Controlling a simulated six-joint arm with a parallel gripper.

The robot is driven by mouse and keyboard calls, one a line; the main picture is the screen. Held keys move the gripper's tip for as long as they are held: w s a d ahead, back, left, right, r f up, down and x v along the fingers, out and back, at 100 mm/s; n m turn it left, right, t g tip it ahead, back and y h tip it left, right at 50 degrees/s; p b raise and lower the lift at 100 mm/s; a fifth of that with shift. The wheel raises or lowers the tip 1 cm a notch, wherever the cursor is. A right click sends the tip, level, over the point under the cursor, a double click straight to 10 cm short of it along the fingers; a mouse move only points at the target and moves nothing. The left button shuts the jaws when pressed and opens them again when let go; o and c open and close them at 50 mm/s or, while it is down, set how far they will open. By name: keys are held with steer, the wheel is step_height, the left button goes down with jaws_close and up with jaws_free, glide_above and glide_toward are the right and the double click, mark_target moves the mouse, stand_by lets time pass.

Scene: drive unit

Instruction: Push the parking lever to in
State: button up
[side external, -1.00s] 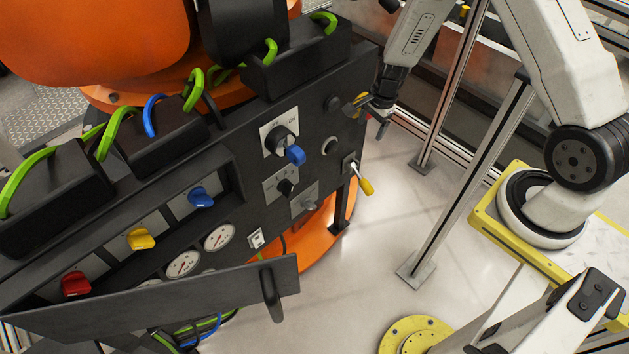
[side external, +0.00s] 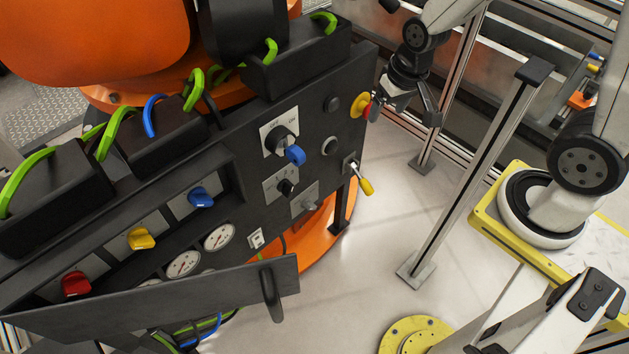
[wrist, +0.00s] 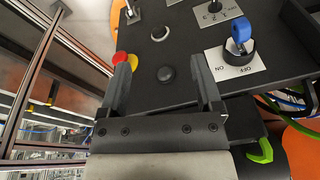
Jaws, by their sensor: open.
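A lever with a yellow grip (side external: 365,185), likely the parking lever, juts out at the lower right of the black panel from a small light plate. Its grip points down and right. In the wrist view, part of a light plate with a lever (wrist: 131,14) shows at the top edge. My gripper (side external: 402,106) is open and empty, above and right of the lever, beside the panel's right edge. The wrist view shows its two fingers (wrist: 160,82) apart, facing the panel, with a black round cap (wrist: 168,74) beyond the gap.
A red button on a yellow base (side external: 360,105) sits close to my gripper; it also shows in the wrist view (wrist: 122,62). A blue rotary switch (side external: 294,155) is left of the lever. A metal post (side external: 470,175) stands to the right. Floor between is clear.

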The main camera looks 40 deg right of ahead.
steer(key=s+r+n, duration=0.1)
steer(key=s+a+n, duration=0.1)
steer(key=s+n, duration=0.1)
steer(key=shift+r, duration=0.35)
steer(key=shift+w+v, duration=0.5)
steer(key=shift+v, duration=1.85)
steer(key=m+g+h, duration=0.2)
steer(key=g+h, duration=0.1)
glide_above(366, 185)
steer(key=a, duration=0.2)
step_height(366, 185, down, 49)
steer(key=shift+w+d, duration=0.2)
steer(key=shift+d, duration=0.05)
steer(key=shift+f, duration=0.25)
